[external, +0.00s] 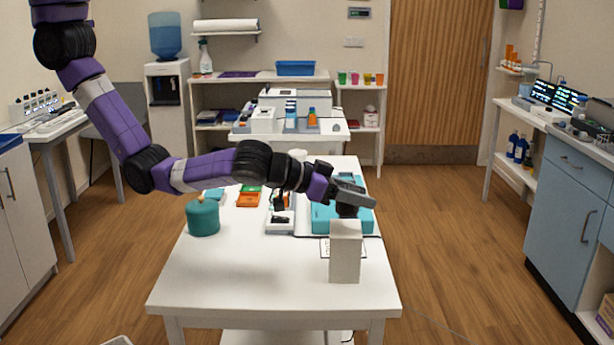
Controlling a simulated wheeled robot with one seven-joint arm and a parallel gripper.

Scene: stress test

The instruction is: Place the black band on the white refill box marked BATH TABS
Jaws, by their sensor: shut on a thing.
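A tall white box (345,255) stands upright near the front right of the white table; no lettering can be read on it, so I cannot confirm that it is the BATH TABS box. My gripper (348,206) is directly above the top of this box, pointing down. It is shut on a small dark thing, which looks like the black band (346,212). The band is mostly hidden by the gripper and hard to tell from its dark fingers. I cannot tell whether it touches the box top.
On the white table (230,280) are a teal pot (203,217), an orange tray (248,199), a grey tray (280,222) with small items, and a teal mat or tray (322,219) behind the box. A printed sheet (326,250) lies by the box. The front left is clear.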

